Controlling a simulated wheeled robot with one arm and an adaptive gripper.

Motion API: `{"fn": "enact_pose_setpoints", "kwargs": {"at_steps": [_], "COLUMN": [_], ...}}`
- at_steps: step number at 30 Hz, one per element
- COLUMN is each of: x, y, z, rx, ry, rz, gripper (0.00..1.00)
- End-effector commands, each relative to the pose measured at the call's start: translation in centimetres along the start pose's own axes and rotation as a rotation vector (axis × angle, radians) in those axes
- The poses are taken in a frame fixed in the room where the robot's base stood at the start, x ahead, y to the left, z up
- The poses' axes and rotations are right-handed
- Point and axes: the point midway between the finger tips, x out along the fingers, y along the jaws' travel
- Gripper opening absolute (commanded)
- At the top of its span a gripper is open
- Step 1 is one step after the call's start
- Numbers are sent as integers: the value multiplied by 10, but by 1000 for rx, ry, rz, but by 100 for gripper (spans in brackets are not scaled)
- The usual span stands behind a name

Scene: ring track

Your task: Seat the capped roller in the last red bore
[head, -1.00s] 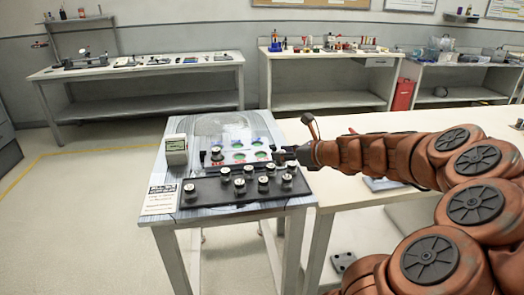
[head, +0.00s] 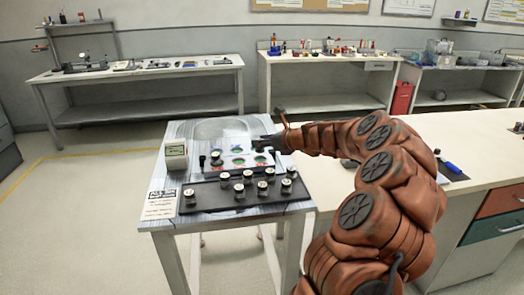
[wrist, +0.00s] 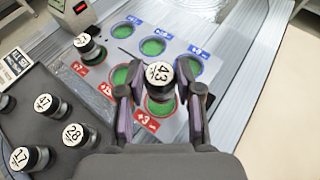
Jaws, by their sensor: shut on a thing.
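My gripper (wrist: 160,97) is shut on a dark roller with a white cap marked 43 (wrist: 158,74). It holds the roller over the plate (wrist: 178,38), near the right red bore (wrist: 160,106), whose green inside shows partly below the roller. I cannot tell whether the roller touches the bore. The middle red bore (wrist: 121,74) shows green and is partly hidden by the left finger. A capped roller (wrist: 87,46) stands at the left red bore. In the head view my gripper (head: 268,143) is small over the plate's right side; the held roller is hard to make out there.
Several capped rollers stand on the dark rack (head: 212,203) in front of the plate. Three blue-ringed bores (wrist: 153,46) show green at the back. A small box with a display (head: 176,157) stands left. A printed card (head: 160,204) lies at the front left.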

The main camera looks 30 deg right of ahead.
Motion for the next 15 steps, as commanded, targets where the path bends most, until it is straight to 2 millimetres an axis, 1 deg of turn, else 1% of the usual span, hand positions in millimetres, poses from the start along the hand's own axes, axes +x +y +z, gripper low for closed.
{"fn": "enact_pose_setpoints", "kwargs": {"at_steps": [2,9,15], "x": [2,13,13], "y": [0,2,1], "z": [-4,-30,-32], "rx": [2,2,0], "ry": [0,0,-1], "rz": [1,6,3], "gripper": [0,0,0]}}
